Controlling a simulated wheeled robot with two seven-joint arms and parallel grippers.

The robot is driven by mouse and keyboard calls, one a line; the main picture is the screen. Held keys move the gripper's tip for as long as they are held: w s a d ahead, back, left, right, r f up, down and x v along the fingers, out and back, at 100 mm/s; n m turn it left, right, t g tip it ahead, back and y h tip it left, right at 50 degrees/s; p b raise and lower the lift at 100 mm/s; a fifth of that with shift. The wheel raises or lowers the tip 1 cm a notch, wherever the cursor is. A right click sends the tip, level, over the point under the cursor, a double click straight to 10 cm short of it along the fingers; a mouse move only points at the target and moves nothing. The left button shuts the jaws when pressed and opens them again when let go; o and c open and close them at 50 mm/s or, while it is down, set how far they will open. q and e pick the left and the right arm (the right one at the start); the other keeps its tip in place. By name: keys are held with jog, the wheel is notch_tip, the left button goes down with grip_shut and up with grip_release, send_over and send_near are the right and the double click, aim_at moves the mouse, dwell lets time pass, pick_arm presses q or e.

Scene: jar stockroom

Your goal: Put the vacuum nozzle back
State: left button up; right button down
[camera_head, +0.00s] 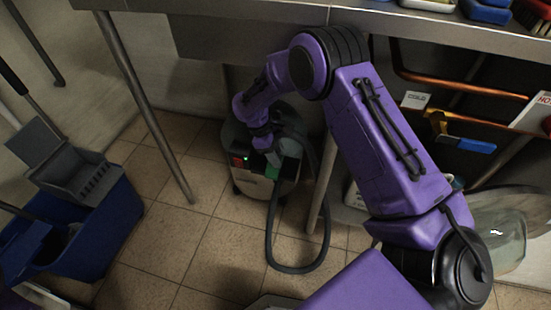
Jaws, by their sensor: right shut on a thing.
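The vacuum (252,185) is a small dark and beige unit on the tiled floor under the steel table, with red and green parts on its front. Its black hose (298,271) hangs in a long loop to the floor in front of it. My right arm reaches down under the table, and my right gripper (274,159) is at the vacuum's top front, shut on what seems to be the nozzle at the hose end. The nozzle is mostly hidden by the gripper, and I cannot tell whether it is seated. My left gripper is not in view.
The steel table (240,14) overhangs the vacuum, with a leg (150,110) to its left. A blue mop bucket (105,228) with a grey wringer stands at left. Copper pipes (460,88) and a glass jar (500,240) are at right. The floor left of the hose is clear.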

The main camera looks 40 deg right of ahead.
jog(key=shift+r, duration=0.1)
jog(key=c, duration=0.6)
grip_release()
jog(key=p+v, duration=0.3)
jog(key=v, duration=0.3)
jog(key=shift+w+a+f, duration=0.15)
jog(key=shift+w+a, duration=1.15)
jog(key=shift+w, duration=0.2)
jog(key=shift+w+a+f, duration=0.15)
jog(key=shift+w+a, duration=1.1)
jog(key=shift+w, duration=0.2)
jog(key=shift+w+a+f, duration=0.2)
jog(key=shift+w+a, duration=1.1)
jog(key=shift+w, duration=0.2)
